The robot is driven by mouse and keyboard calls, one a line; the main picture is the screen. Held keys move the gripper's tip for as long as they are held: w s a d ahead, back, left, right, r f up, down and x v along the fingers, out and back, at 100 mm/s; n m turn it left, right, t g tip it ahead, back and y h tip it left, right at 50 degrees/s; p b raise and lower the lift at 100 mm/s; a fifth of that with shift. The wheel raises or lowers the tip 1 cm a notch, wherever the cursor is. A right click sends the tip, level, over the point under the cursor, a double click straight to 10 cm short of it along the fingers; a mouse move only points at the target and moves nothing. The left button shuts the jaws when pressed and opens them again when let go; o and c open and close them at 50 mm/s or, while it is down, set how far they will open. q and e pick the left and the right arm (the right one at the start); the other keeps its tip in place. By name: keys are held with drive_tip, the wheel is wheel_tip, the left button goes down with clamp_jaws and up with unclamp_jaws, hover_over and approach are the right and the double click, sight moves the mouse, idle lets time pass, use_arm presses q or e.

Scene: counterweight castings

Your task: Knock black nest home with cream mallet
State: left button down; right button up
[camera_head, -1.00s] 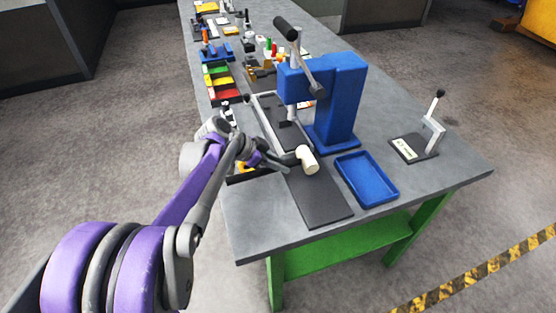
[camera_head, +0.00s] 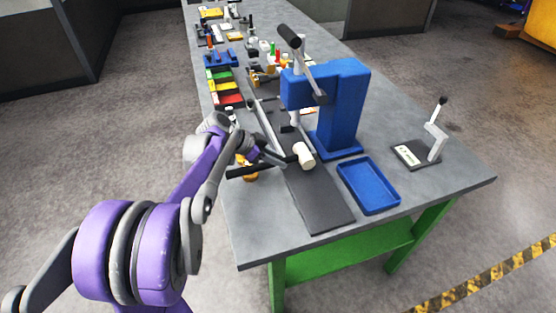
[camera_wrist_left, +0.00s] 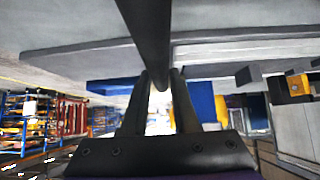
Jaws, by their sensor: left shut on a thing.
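The cream mallet head (camera_head: 304,155) shows in the head view, above the back end of the dark mat. Its black handle (camera_head: 245,171) runs out to the left. My left gripper (camera_head: 281,160) is shut on that handle. In the left wrist view the dark handle (camera_wrist_left: 152,40) passes between the two fingers (camera_wrist_left: 158,105). A small black block (camera_head: 288,128) sits by the pale-edged track beside the blue press, just behind the mallet head. I cannot tell surely whether it is the black nest, and the mallet and arm partly hide that area. My right gripper is out of view.
The blue press (camera_head: 340,105) stands right behind the mallet. A blue tray (camera_head: 369,187) lies to its right, and a small lever stand (camera_head: 418,152) is farther right. The dark mat (camera_head: 318,200) is bare in front. Coloured bins (camera_head: 224,88) and parts crowd the back left.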

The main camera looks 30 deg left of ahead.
use_arm(q)
drive_tip(key=s+d+r+p, duration=0.1)
drive_tip(key=d+r+p, duration=0.1)
drive_tip(key=r, duration=0.1)
drive_tip(key=shift+s+d, duration=0.15)
drive_tip(key=shift+s, duration=0.25)
idle(0.4)
idle(0.5)
